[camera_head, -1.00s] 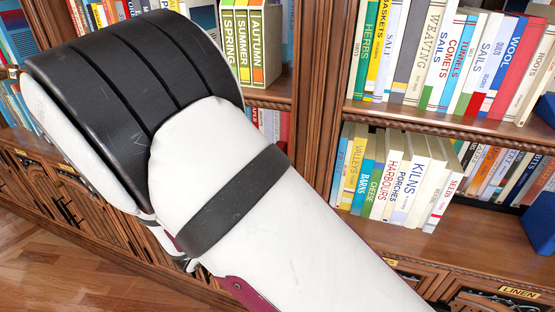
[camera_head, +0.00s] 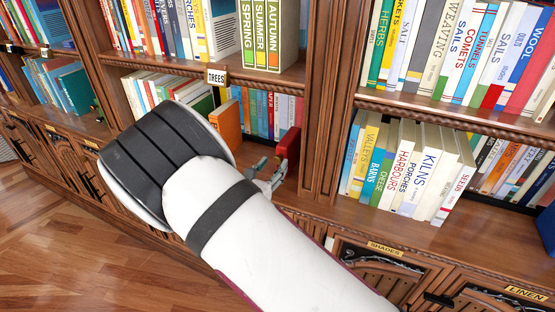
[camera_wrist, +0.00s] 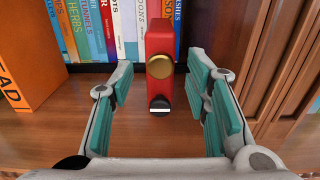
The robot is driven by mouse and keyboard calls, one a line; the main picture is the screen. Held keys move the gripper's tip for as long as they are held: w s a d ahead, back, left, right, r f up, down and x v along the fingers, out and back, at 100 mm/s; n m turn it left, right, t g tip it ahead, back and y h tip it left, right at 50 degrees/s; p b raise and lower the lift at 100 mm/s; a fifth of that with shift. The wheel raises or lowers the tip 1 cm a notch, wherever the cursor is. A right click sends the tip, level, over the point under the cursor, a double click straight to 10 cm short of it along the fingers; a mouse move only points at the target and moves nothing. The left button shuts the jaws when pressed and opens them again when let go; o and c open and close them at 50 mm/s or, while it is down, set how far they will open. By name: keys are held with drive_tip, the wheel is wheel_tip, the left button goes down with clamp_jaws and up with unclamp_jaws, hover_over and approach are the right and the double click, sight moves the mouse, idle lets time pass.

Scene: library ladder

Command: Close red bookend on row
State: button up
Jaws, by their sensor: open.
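The red bookend (camera_head: 289,145) stands on the lower shelf, at the right end of a row of books (camera_head: 259,112), near the upright wooden divider. In the wrist view the red bookend (camera_wrist: 160,52) stands upright with a round brass knob and a dark foot with a white stripe. Books show behind it and to its left. My gripper (camera_wrist: 165,103) is open, with teal finger pads to the left and right of the bookend's front, apart from it. In the head view my gripper (camera_head: 268,175) is at the shelf front, just below the bookend, partly hidden by my arm.
A large orange book (camera_wrist: 28,62) stands at the left of the bay; it also shows in the head view (camera_head: 227,122). The wooden divider (camera_wrist: 250,62) stands close on the right. Bare shelf board (camera_wrist: 75,115) lies in front of the row.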

sight(276, 161)
drive_tip(key=shift+x, duration=2)
drive_tip(key=shift+c, duration=0.3)
clamp_jaws()
